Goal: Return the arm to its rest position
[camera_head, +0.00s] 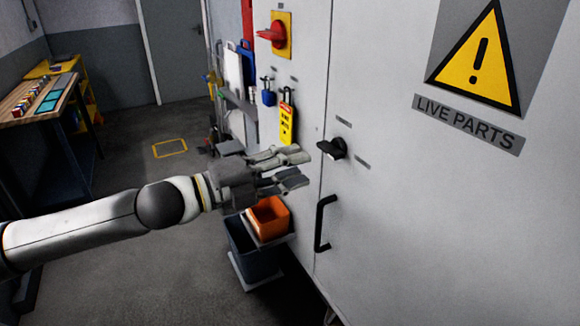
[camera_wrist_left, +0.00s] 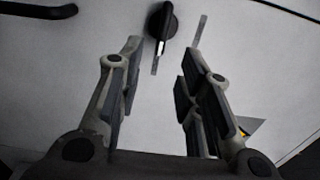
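My left arm (camera_head: 80,228) reaches in from the left in the head view. Its gripper (camera_head: 300,168) is in front of the grey cabinet (camera_head: 430,220), just left of and below a black rotary knob (camera_head: 333,149). The gripper is open and empty, with its fingers apart. In the left wrist view the gripper (camera_wrist_left: 160,85) also shows its two fingers spread, with the black knob (camera_wrist_left: 161,22) beyond the fingertips and bare cabinet face between them. The fingers look clear of the knob. My right gripper is in neither view.
A black door handle (camera_head: 322,222) sits below the knob. A red switch (camera_head: 275,34), a padlock and a yellow tag (camera_head: 287,120) are left of it. Orange and dark bins (camera_head: 250,258) stand below the gripper. A workbench (camera_head: 30,100) is far left. The floor between is open.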

